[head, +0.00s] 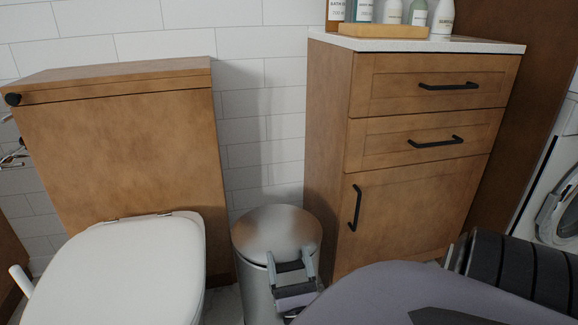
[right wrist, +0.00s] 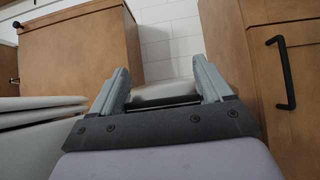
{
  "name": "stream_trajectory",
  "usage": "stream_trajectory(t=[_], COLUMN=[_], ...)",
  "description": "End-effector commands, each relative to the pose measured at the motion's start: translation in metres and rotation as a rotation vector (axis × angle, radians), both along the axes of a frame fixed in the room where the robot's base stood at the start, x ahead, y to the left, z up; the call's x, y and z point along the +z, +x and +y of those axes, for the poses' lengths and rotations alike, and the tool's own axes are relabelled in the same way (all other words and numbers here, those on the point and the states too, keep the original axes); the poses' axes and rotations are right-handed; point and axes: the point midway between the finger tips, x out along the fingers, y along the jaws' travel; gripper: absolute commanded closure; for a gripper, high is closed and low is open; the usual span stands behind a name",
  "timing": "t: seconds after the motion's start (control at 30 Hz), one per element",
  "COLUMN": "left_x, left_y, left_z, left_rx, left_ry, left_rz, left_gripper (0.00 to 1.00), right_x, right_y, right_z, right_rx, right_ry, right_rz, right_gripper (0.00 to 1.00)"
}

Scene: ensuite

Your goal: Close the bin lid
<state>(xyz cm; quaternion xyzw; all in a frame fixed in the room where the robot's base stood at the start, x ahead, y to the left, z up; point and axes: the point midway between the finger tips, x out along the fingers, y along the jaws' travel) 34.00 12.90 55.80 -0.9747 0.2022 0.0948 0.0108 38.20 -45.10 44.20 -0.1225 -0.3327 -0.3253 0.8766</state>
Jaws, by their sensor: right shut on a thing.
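The bin (head: 252,285) is a brushed-metal cylinder standing between the toilet and the wooden cabinet. Its round metal lid (head: 275,228) lies across the top of the body, and I see no clear gap under it. My right gripper (head: 288,262) is at the front edge of the lid, its two grey fingers set apart. In the right wrist view the lid (right wrist: 165,90) shows as a pale edge between the fingertips (right wrist: 160,88), and the gripper is shut on it. My right arm and gripper hide part of the bin's front. My left gripper is not in view.
A toilet with its white lid (head: 135,265) down stands close on the left, before a wooden panel (head: 120,140). A wooden cabinet (head: 325,150) with black handles stands close on the right, with bottles on a tray (head: 380,31) on top. A white tiled wall (head: 262,130) is behind.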

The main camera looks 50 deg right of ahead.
Motion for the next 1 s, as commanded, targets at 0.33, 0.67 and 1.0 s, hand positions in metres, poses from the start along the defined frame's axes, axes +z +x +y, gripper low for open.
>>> stream_trajectory(t=[0.33,0.67,1.0], left_x=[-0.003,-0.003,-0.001], left_y=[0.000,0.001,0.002], left_z=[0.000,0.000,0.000], left_rx=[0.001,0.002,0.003], left_ry=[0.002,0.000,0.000], left_rz=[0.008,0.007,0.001], left_gripper=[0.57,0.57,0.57], right_x=[-0.018,-0.023,-0.026], right_y=[-0.004,-0.006,-0.007], right_z=[0.004,0.006,0.007], right_rx=[0.005,0.011,0.011], right_ry=[-0.042,-0.060,-0.059], right_rz=[-0.053,-0.066,-0.060], right_gripper=[0.76,0.76,0.76])
